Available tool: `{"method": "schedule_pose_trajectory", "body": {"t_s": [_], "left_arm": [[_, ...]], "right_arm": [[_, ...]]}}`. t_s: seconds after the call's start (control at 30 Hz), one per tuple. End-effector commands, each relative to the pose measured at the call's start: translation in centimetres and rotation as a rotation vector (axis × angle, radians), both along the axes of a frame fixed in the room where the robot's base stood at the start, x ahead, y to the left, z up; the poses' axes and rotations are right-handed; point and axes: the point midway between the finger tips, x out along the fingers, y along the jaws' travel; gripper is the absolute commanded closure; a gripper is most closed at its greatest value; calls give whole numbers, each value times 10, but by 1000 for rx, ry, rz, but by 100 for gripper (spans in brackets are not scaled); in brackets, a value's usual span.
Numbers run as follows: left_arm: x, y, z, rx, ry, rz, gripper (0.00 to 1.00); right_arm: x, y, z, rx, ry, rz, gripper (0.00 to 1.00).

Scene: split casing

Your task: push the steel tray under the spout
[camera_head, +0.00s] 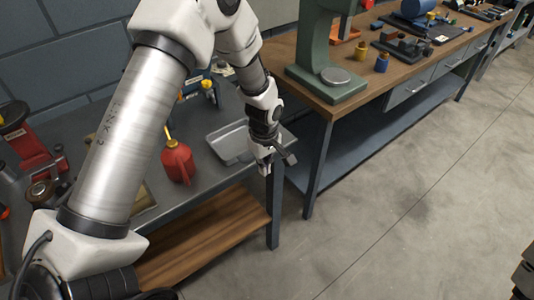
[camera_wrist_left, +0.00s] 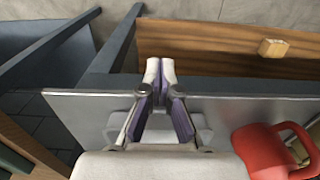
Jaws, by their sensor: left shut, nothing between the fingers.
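The steel tray (camera_head: 229,151), shallow and grey, lies on the grey workbench near its right end. In the left wrist view the tray (camera_wrist_left: 203,128) is largely hidden behind my gripper. A red can (camera_head: 177,163) with a yellow spout (camera_head: 168,133) stands left of the tray; its red body also shows in the left wrist view (camera_wrist_left: 262,152). My left gripper (camera_head: 264,167) is shut and empty, fingers pointing down, at the tray's right side by the bench's front edge. In the left wrist view its fingertips (camera_wrist_left: 160,68) meet. Contact with the tray cannot be told. My right gripper is not seen.
A wooden lower shelf (camera_head: 205,237) lies under the grey workbench. A wood-topped bench (camera_head: 290,84) with a green machine (camera_head: 319,50) stands to the right, beyond a narrow gap. Red equipment (camera_head: 30,145) is at far left.

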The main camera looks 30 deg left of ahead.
Motion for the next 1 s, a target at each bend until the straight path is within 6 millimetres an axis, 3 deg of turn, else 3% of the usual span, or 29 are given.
{"method": "schedule_pose_trajectory", "body": {"t_s": [0.2,0.67,1.0], "left_arm": [[11,25,4,-1,-3,2,100],[16,35,4,-2,-5,3,100],[45,105,5,-1,-5,5,100]], "right_arm": [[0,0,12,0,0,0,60],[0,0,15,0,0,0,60],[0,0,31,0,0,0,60]]}}
